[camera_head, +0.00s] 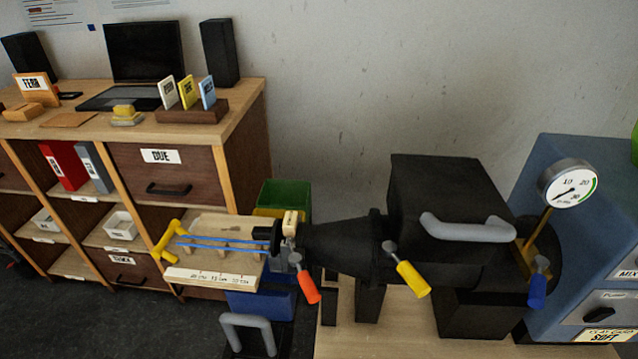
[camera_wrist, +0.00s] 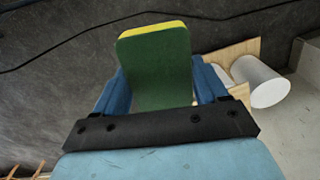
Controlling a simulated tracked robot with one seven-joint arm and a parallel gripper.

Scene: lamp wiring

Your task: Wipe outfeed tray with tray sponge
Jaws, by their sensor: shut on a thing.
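My gripper (camera_wrist: 160,85) shows in the wrist view, with its two blue fingers shut on the sponge (camera_wrist: 155,65). The sponge is dark green with a yellow layer along its far edge, and it sticks out past the fingertips. In the head view the outfeed tray (camera_head: 213,275) is a pale wooden tray at the left of the black machine, with a marked scale strip along its front. Blue strands lie lengthwise over it. I cannot make out my gripper in the head view, and I see no contact between sponge and tray.
The black machine (camera_head: 435,205) has levers with red, yellow and blue grips. A yellow handle (camera_head: 165,245) stands at the tray's left end. A green bin (camera_head: 283,197) is behind the tray. In the wrist view a white cylinder (camera_wrist: 262,85) lies right of the gripper; dark floor fills the left.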

